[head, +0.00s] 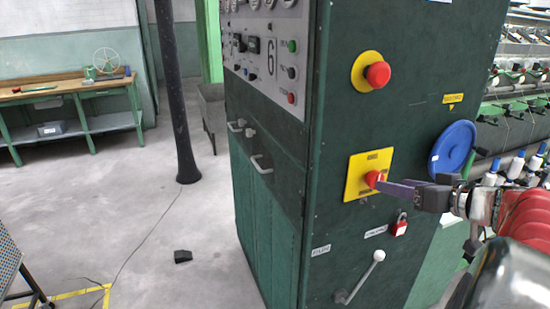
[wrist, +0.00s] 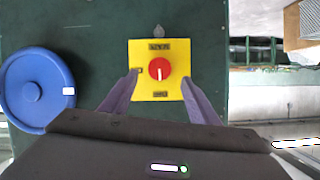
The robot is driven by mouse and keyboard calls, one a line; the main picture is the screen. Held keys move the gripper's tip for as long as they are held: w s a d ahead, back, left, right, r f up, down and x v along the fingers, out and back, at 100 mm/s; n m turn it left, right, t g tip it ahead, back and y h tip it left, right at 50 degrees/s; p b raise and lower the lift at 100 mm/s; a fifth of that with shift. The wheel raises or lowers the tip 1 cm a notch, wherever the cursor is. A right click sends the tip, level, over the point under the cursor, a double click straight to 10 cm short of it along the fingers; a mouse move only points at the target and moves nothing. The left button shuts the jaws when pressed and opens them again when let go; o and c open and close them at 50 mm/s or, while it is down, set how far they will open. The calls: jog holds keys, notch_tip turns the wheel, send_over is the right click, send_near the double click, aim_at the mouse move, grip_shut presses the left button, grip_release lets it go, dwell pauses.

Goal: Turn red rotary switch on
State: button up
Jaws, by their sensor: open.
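The red rotary switch (head: 374,178) sits on a yellow square plate (head: 353,188) on the side of the dark green cabinet. In the wrist view the red switch (wrist: 159,69) is round with a pale mark pointing down in the picture, and its yellow plate (wrist: 142,84) has small dark labels. My gripper (head: 386,184) is close in front of the switch in the head view. In the wrist view my gripper (wrist: 159,80) is open, with one purple finger on each side of the switch and nothing between them but the switch. I cannot tell whether the fingers touch it.
A red push button (head: 378,74) on a round yellow plate is above. A blue handwheel (head: 452,147), a red padlock (head: 400,226) and a lever with a white knob (head: 379,256) are nearby on the cabinet (head: 335,130). Spinning frames stand at right. Open floor lies left.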

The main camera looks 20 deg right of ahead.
aim_at(373, 179)
jog(key=x, duration=0.7)
jog(key=c, duration=0.9)
jog(key=shift+d, duration=0.2)
jog(key=shift+c, duration=0.7)
jog(key=shift+a, duration=0.1)
